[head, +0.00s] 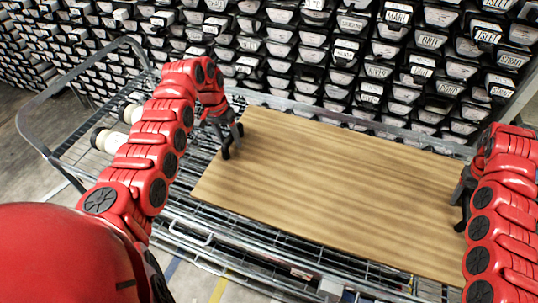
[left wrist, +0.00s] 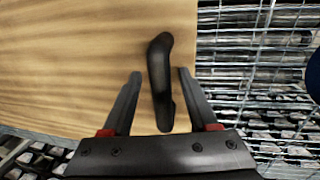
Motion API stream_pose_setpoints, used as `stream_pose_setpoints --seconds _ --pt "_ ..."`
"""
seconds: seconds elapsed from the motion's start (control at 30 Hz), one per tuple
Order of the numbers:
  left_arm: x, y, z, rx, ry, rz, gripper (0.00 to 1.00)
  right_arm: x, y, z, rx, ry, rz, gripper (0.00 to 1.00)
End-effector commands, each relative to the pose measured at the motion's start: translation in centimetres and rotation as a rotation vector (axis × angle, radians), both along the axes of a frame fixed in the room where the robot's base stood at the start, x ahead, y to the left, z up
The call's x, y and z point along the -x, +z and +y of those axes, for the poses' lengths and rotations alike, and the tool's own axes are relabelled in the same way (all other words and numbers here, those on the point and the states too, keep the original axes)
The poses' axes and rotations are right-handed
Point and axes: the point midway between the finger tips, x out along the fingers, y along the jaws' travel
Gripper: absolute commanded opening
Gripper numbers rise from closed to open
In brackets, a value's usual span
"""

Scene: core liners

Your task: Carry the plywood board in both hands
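The plywood board (head: 330,185) is a flat, light brown sheet lying on a wire cart. It also shows in the left wrist view (left wrist: 70,60). A black handle (left wrist: 160,75) stands near its left end. My left gripper (head: 229,142) is over this handle, its two fingers (left wrist: 158,74) apart on either side, with gaps to it. My right gripper (head: 464,188) is at the board's right end, by a dark part that looks like another handle (head: 461,226). The right fingers are mostly hidden by my arm, so their opening is unclear.
The metal wire cart (head: 72,155) has a raised rail at its left end. White rolls (head: 106,141) lie on it left of the board. Racks of labelled black bins (head: 350,50) stand close behind. Open floor (head: 30,190) shows at the left.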

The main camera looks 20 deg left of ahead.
Motion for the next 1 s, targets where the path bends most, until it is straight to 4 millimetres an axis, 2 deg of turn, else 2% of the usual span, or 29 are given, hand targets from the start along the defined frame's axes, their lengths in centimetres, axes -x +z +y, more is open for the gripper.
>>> stream_pose_setpoints --seconds 0.17,0.27,0.6,0.7,0.9,1.0 --pt "0.0 0.2 0.1 0.000 0.000 -0.001 0.60 0.0 0.0 0.0 0.000 0.000 0.001 0.60" --pt "-0.2 1.3 0.3 -0.001 0.002 -0.005 0.60 0.0 0.0 0.0 0.000 0.000 0.001 0.60" --pt "-0.2 8.7 1.8 -0.004 0.000 -0.004 0.60 0.0 0.0 0.0 0.000 0.000 0.001 0.60" --pt "-0.1 10.2 2.1 -0.004 0.001 0.002 0.60 0.0 0.0 0.0 0.000 0.000 0.001 0.60" --pt "-0.1 11.6 2.3 -0.001 -0.001 0.000 0.60 0.0 0.1 0.0 0.000 0.000 0.001 0.60" --pt "-0.1 11.8 2.3 0.000 -0.001 0.000 0.60 0.0 0.8 0.1 0.001 0.000 -0.001 0.60"
